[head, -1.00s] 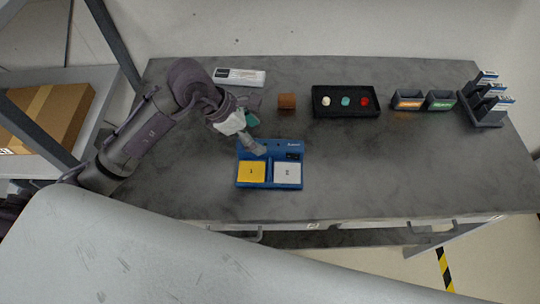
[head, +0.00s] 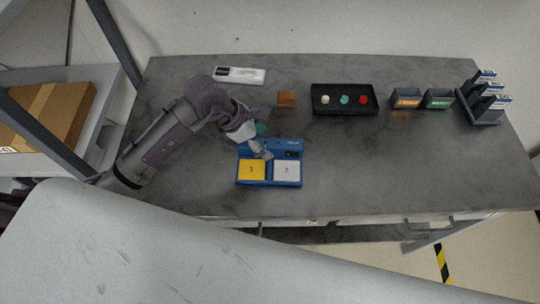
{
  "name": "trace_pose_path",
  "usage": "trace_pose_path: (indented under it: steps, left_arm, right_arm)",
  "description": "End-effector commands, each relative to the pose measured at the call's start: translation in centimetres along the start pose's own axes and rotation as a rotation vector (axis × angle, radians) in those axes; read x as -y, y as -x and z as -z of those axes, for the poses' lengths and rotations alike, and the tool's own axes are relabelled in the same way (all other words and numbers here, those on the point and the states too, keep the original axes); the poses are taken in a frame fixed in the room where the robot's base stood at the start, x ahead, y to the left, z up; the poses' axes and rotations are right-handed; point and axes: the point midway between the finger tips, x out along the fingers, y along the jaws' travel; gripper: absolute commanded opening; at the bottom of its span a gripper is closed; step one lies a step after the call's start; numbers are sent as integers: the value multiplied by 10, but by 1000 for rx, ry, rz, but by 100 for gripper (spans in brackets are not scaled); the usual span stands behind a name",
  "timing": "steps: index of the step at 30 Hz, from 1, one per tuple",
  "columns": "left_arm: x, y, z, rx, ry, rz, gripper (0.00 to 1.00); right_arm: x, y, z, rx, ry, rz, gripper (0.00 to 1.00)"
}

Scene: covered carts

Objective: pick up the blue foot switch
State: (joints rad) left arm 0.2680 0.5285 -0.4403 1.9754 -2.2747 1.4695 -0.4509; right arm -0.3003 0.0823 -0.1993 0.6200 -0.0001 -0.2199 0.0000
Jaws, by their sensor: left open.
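The blue foot switch (head: 270,183) lies on the dark grey table, with a yellow pedal on the left and a white pedal on the right. My left gripper (head: 264,150) is open, with its fingertips over the back part of the foot switch. It hides some of the switch's back edge. Whether the fingers touch the switch, I cannot tell. My right gripper is not in view.
The table's right front is clear.

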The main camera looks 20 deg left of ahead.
Motion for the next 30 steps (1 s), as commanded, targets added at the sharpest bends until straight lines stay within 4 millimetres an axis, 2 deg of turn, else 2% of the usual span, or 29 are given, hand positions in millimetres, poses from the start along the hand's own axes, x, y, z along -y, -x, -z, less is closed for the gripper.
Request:
trace_pose_path:
  steps: [14, 17, 28, 30]
  left_arm:
    - [0, -2, 1, 0, 0, 0, 75]
    - [0, -2, 1, 0, 0, 0, 62]
    - [0, -2, 1, 0, 1, 0, 0]
    - [0, -2, 1, 0, 1, 0, 0]
  right_arm:
    - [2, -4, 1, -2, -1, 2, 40]
    - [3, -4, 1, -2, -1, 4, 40]
    - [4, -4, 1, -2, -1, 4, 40]
    - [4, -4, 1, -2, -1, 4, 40]
